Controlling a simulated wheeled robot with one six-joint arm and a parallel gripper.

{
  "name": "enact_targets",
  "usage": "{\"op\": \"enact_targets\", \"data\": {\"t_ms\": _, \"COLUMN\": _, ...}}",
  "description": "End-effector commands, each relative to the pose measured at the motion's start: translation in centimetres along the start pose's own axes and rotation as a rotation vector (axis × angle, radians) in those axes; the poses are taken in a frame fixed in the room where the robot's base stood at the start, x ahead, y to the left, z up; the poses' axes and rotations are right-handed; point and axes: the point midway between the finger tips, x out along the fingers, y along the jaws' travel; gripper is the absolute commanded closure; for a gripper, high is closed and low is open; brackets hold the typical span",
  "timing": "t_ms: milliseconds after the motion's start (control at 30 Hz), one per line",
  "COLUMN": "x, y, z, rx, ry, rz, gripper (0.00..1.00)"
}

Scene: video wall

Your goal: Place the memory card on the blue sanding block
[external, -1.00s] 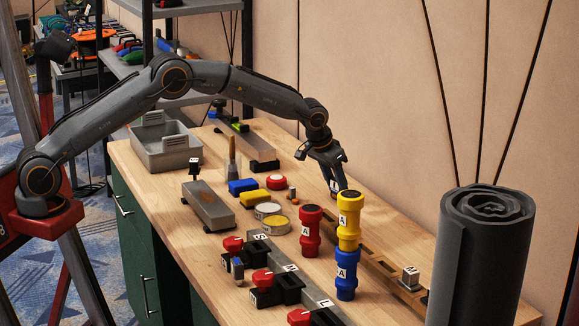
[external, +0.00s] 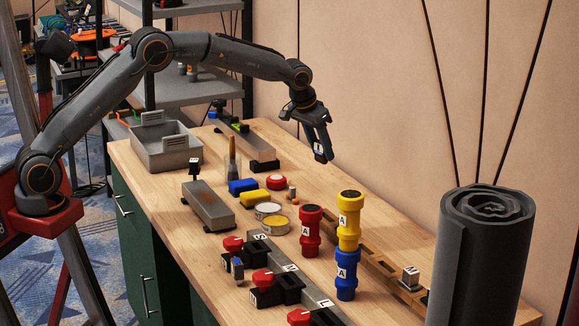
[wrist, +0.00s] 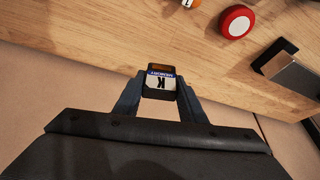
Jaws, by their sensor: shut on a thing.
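My gripper (external: 320,155) is raised above the back edge of the table, near the wall. It is shut on the memory card (wrist: 160,82), which has a white label with a K and a blue band. The card also shows small between the fingertips in the external view (external: 318,149). The blue sanding block (external: 242,187) lies on the table to the left of and below my gripper in the external view, behind a yellow block. It is not in the wrist view.
A yellow block (external: 254,197), a red round tin (external: 277,182), white and yellow tins (external: 269,211) and a brush (external: 232,160) stand close to the blue block. Red (external: 310,232), yellow (external: 349,220) and blue (external: 346,273) cylinders stand further right. A grey bin (external: 166,148) is at the left.

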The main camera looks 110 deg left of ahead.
Motion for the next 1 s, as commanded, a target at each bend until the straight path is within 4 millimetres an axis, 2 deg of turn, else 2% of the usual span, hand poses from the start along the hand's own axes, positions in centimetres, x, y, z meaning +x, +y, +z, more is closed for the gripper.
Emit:
{"op": "enact_targets", "data": {"t_ms": 33, "x": -1.5, "y": -2.1, "z": 0.8, "rx": -0.017, "ry": -0.002, "rz": -0.009, "gripper": 0.84}}
{"op": "enact_targets", "data": {"t_ms": 200, "x": -4.1, "y": -8.0, "z": 4.6, "rx": -0.071, "ry": -0.002, "rz": -0.034, "gripper": 0.84}}
{"op": "enact_targets", "data": {"t_ms": 400, "x": -7.0, "y": -13.2, "z": 9.5, "rx": -0.123, "ry": -0.001, "rz": -0.052, "gripper": 0.84}}
{"op": "enact_targets", "data": {"t_ms": 500, "x": -8.0, "y": -14.8, "z": 11.5, "rx": -0.142, "ry": -0.002, "rz": -0.057, "gripper": 0.84}}
{"op": "enact_targets", "data": {"t_ms": 667, "x": -8.7, "y": -16.0, "z": 13.4, "rx": -0.157, "ry": -0.001, "rz": -0.060, "gripper": 0.84}}
{"op": "enact_targets", "data": {"t_ms": 767, "x": -7.8, "y": -16.3, "z": 14.2, "rx": -0.158, "ry": -0.005, "rz": -0.061, "gripper": 0.84}}
{"op": "enact_targets", "data": {"t_ms": 1000, "x": -4.0, "y": -16.2, "z": 15.8, "rx": -0.159, "ry": -0.005, "rz": -0.061, "gripper": 0.84}}
